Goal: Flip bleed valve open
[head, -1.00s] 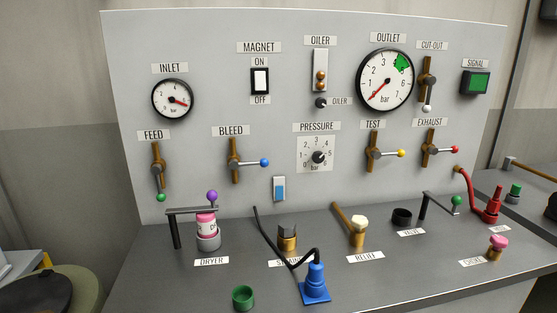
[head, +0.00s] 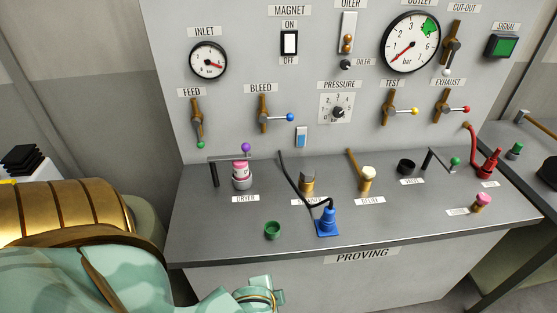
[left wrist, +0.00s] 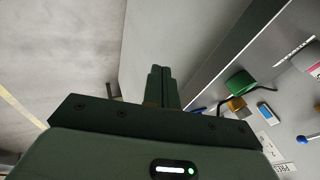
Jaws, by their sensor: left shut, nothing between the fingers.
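The bleed valve (head: 264,114) is a brown upright pipe on the panel under the BLEED label. Its lever points level to the right and ends in a blue knob (head: 290,117). My left gripper (left wrist: 160,70) shows in the left wrist view, shut and empty, in front of the grey bench front. In the head view my left arm comes in at the lower left, low and well apart from the valve; its fingertips cannot be made out there. My right gripper is in neither view.
The bench top juts out below the panel. A blue switch (head: 301,137) sits right of the valve.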

